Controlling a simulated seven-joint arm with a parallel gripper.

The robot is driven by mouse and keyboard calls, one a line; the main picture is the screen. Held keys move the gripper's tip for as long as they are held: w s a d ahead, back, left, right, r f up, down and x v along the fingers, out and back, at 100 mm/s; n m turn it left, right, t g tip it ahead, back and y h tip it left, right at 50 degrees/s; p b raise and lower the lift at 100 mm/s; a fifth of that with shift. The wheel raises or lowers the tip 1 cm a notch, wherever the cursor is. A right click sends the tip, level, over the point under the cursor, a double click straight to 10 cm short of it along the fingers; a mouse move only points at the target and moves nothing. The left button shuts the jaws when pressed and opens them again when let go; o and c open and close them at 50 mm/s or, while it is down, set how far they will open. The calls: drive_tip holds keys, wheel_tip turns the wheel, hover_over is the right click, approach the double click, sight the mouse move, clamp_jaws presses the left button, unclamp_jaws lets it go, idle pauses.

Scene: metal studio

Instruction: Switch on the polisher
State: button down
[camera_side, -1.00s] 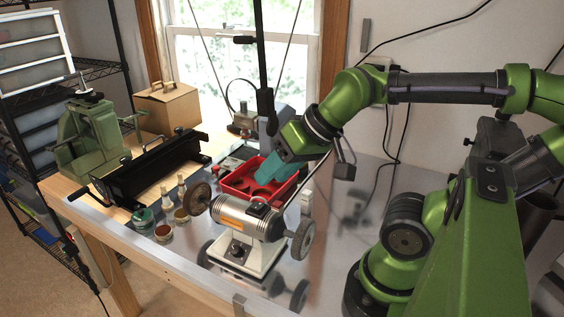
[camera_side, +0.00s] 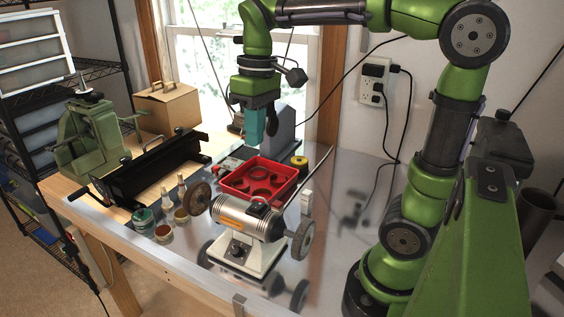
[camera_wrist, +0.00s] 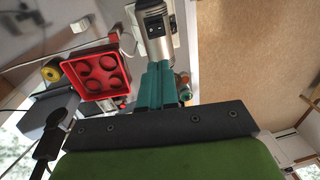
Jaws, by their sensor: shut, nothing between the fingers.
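A red tray (camera_side: 283,192) with round compartments lies behind the polisher, and shows in the wrist view (camera_wrist: 119,61). Small jars (camera_side: 163,233) and a black sheet bender (camera_side: 140,178) stand left. A yellow-rimmed roll (camera_side: 299,161) is behind.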

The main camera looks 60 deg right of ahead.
drive_tip(key=shift+s+a+r, duration=0.1)
drive_tip(key=shift+s, duration=0.2)
approach(255, 208)
drive_tip(key=f, duration=0.6)
drive_tip(key=shift+w+a+f, duration=0.1)
drive_tip(key=shift+a+f, duration=0.25)
drive_tip(key=shift+f, duration=0.05)
